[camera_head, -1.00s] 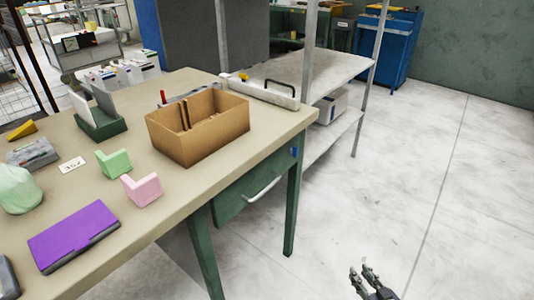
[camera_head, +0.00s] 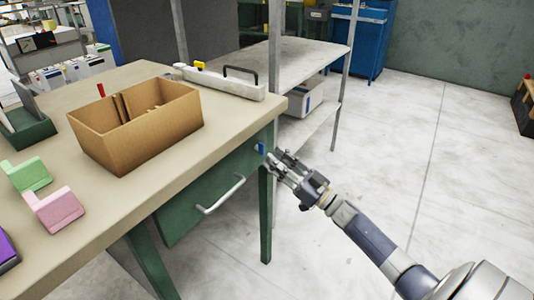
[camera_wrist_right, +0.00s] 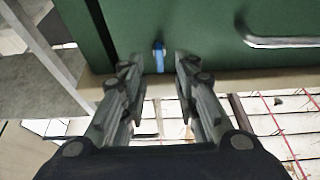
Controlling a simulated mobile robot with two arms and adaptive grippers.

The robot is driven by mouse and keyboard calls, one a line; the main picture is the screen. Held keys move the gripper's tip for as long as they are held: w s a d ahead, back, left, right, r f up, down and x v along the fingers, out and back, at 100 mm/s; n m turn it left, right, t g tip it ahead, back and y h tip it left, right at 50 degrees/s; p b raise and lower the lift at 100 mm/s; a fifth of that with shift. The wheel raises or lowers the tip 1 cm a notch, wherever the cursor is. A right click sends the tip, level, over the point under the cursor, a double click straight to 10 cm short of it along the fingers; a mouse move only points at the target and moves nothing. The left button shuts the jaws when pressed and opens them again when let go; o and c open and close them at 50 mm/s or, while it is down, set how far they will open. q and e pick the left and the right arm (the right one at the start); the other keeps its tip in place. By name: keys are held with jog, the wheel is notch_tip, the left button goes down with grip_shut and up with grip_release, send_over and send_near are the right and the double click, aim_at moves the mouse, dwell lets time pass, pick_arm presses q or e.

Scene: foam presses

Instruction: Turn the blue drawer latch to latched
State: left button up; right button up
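The blue drawer latch (camera_head: 261,148) sits at the right end of the green drawer front (camera_head: 190,205), just under the tabletop edge. In the right wrist view the latch (camera_wrist_right: 159,57) is a narrow blue tab standing upright in that picture, between my fingertips. My right gripper (camera_head: 277,159) is close in front of the latch, to its right in the head view. Its two fingers are apart in the right wrist view (camera_wrist_right: 157,72), one on each side of the latch, with gaps visible. I cannot tell if either finger touches it. My left gripper is not in view.
A silver drawer handle (camera_head: 220,196) lies left of the latch. The table (camera_head: 225,125) holds a cardboard box (camera_head: 140,130), a pink block (camera_head: 54,210) and a green block (camera_head: 28,175). A metal shelf (camera_head: 300,60) stands behind. The floor at right is open.

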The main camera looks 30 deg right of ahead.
aim_at(264, 149)
jog(key=shift+x, duration=1.85)
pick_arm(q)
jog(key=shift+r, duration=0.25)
pick_arm(e)
grip_shut()
